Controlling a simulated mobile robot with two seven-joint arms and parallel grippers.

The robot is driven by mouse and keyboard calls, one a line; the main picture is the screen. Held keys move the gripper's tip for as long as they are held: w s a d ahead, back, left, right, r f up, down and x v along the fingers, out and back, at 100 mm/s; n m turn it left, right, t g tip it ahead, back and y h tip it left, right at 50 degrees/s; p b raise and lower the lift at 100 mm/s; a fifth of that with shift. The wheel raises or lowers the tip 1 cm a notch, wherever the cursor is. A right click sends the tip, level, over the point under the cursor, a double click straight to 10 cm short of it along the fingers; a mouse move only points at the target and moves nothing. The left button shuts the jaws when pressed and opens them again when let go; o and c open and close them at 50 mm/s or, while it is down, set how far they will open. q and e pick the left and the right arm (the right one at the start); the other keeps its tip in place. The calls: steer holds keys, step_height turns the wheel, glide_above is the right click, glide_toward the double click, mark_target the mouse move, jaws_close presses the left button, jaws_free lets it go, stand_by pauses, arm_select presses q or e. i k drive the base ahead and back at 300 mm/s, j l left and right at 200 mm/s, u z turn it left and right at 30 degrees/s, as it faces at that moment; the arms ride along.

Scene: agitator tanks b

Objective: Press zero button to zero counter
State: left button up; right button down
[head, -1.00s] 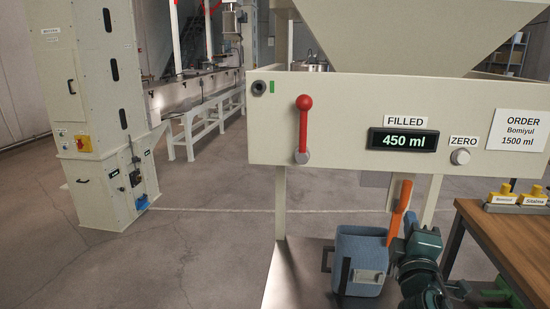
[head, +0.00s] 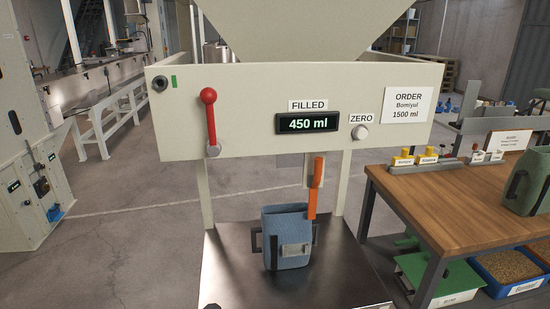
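The zero button (head: 360,132) is a round pale knob on the right part of the cream panel (head: 250,137), just below the ZERO label (head: 362,118). To its left the counter display (head: 309,122) reads 450 ml under the FILLED label (head: 307,105). Nothing touches or covers the button. Neither of my grippers shows in the head view.
A red-knobbed lever (head: 210,120) is at the panel's left. An orange bar (head: 315,188) hangs below the panel, beside a blue jug (head: 287,237) on a metal platform (head: 235,275). A wooden table (head: 450,195) stands right, holding yellow-topped blocks (head: 428,155) and a green jug (head: 528,188).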

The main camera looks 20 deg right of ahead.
mark_target(362, 133)
steer(key=k+j+z, duration=0.15)
steer(key=j+z, duration=0.15)
steer(key=z, duration=0.15)
steer(key=k+j+z, duration=0.15)
steer(key=z, duration=0.35)
steer(key=k+j, duration=0.05)
steer(key=j, duration=0.05)
